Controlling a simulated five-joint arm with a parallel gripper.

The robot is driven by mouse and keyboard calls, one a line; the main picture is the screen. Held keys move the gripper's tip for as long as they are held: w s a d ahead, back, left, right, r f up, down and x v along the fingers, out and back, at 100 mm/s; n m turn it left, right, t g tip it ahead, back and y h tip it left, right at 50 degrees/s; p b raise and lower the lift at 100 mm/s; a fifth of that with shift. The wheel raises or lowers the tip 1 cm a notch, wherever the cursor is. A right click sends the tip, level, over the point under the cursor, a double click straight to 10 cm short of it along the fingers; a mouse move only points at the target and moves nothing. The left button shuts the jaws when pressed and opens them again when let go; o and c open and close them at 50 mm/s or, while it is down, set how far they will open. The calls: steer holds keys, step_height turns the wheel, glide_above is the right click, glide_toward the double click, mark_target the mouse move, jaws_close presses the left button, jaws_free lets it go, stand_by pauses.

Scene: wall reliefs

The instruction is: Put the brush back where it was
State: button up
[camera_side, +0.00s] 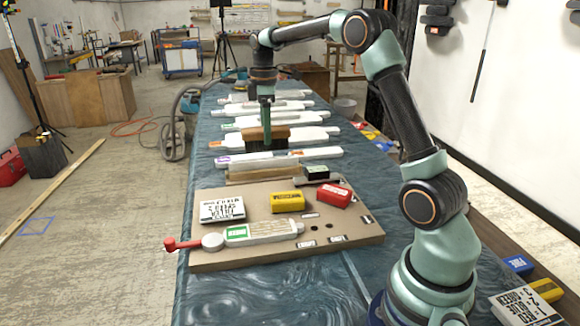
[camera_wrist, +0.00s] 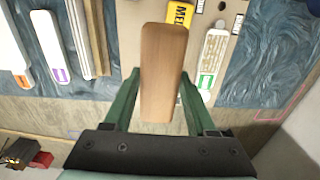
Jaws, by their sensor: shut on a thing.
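The brush (camera_side: 278,132) has a wooden back and a dark bristle side facing down. It is in my gripper (camera_side: 266,122), over the row of white relief pieces in the middle of the table. In the wrist view, the brush's wooden back (camera_wrist: 163,70) lies between the two green fingers of my gripper (camera_wrist: 160,95), which are shut on it. The bristles are hidden in that view. From the side I cannot tell whether the bristles touch the white piece (camera_side: 312,134) below.
Several white relief pieces lie across the blue table (camera_side: 225,300).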

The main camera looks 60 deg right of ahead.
steer(key=w+d+r, duration=0.3)
steer(key=w+d, duration=0.1)
steer(key=d, duration=0.1)
step_height(320, 180, down, 20)
steer(key=shift+s+r, duration=0.1)
steer(key=shift+s, duration=0.05)
stand_by(0.6)
steer(key=o, duration=1.2)
steer(key=shift+f, duration=0.2)
